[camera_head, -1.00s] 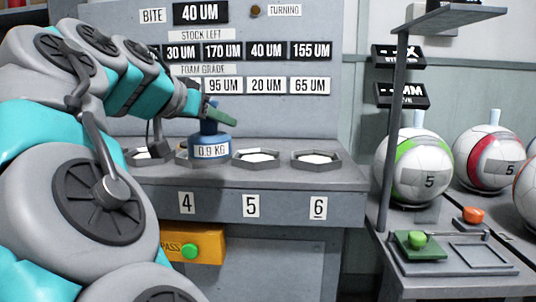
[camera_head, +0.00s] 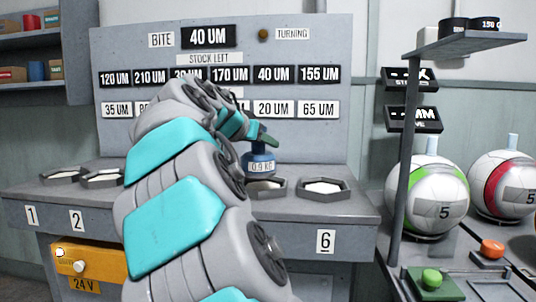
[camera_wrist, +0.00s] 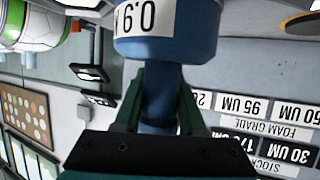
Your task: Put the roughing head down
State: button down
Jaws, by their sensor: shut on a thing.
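The roughing head is a blue body with a white 0.9 KG label (camera_head: 258,165). My gripper (camera_head: 262,138) is shut on its narrow upper neck and holds it upright over the shallow dark tray (camera_head: 266,188) just left of the tray above number 6. Whether its underside touches that tray cannot be told. In the wrist view the green fingers (camera_wrist: 160,95) close on the neck of the blue head (camera_wrist: 195,40), and its far end runs out of the picture. My arm hides the middle trays and their number plates.
The tray above 6 (camera_head: 322,190) stands close on the right, with a pale inside. Two trays (camera_head: 62,176) (camera_head: 102,178) sit at the left of the ledge. An upright grey post (camera_head: 402,170) and balls (camera_head: 428,190) stand to the right.

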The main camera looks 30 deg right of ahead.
aim_at(255, 149)
jog(key=shift+w+d+f, duration=0.2)
jog(key=shift+d+f, duration=0.1)
jog(key=shift+f, duration=0.3)
jog(key=shift+w+d+f, duration=0.2)
jog(key=shift+d+f, duration=0.05)
jog(key=shift+f, duration=0.3)
jog(key=shift+w+d+f, duration=0.2)
jog(key=shift+d+f, duration=0.1)
jog(key=shift+f, duration=0.3)
jog(key=shift+f, duration=0.1)
jog(key=shift+c, duration=2.4)
grip_release()
jog(key=v, duration=1.2)
jog(key=shift+b, duration=0.3)
